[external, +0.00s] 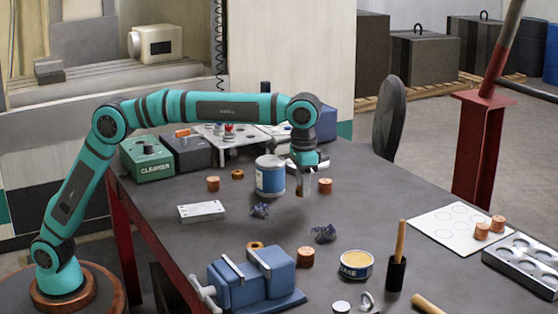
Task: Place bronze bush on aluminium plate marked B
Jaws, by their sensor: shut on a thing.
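My gripper (304,188) points down over the middle of the table, right of the blue tin. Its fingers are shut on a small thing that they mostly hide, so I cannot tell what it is. Solid-looking copper cylinders stand at the left (213,184), just right of my gripper (325,186) and near the vice (306,257). A flat aluminium block (201,211) lies left of the tin. A larger holed metal plate (243,150) is at the back. I cannot read a B on either.
The blue tin (270,178) stands close to my gripper. Crumpled blue rags (324,234), a blue vice (252,278) and a grease tin (356,265) are in front. A white sheet (445,236) with copper cylinders and a holed tray (525,262) are right.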

